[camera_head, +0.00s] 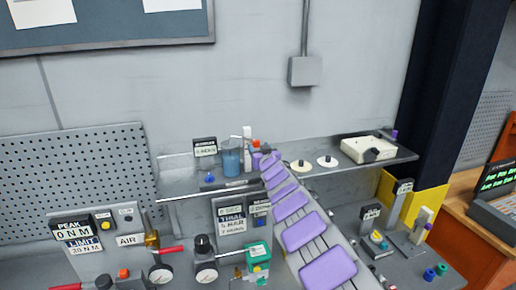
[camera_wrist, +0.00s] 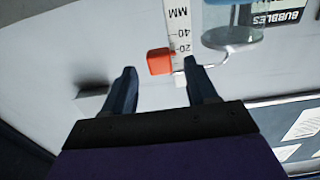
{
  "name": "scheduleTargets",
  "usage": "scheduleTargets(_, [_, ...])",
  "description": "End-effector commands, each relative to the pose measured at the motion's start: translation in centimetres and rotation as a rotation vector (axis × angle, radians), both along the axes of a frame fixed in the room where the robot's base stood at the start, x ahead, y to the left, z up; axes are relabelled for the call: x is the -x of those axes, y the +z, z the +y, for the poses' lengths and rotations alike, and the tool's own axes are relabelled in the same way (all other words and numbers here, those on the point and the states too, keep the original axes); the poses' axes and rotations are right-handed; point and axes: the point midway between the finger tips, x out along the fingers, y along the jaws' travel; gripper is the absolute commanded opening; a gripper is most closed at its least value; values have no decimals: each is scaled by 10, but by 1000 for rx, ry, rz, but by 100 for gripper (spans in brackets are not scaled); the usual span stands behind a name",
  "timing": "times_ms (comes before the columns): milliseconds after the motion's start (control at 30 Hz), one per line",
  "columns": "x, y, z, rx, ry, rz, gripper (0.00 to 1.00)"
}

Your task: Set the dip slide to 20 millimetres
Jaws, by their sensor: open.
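The dip slide's red block (camera_wrist: 160,61) sits beside a white scale (camera_wrist: 181,45) marked MM in the wrist view. Its middle lies a little past the 20 mark, on the side away from 40; I cannot read an exact value. My gripper (camera_wrist: 160,66) is open, with one dark fingertip on each side of the red block and the scale's end. I cannot tell whether either finger touches. In the head view the red block (camera_head: 256,143) and white post (camera_head: 247,134) stand on the shelf, just beyond my gripper (camera_head: 258,159).
A blue beaker (camera_head: 231,158) stands close left of the post; a BUBBLES sign (camera_wrist: 279,13) is near it. Gauges and a green valve unit (camera_head: 257,258) are below.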

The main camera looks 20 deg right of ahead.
Motion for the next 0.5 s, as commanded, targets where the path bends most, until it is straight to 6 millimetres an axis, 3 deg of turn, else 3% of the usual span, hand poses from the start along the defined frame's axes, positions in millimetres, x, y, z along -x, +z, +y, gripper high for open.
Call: scheduleTargets(500, [48, -1, -1, 3, -3, 1, 57])
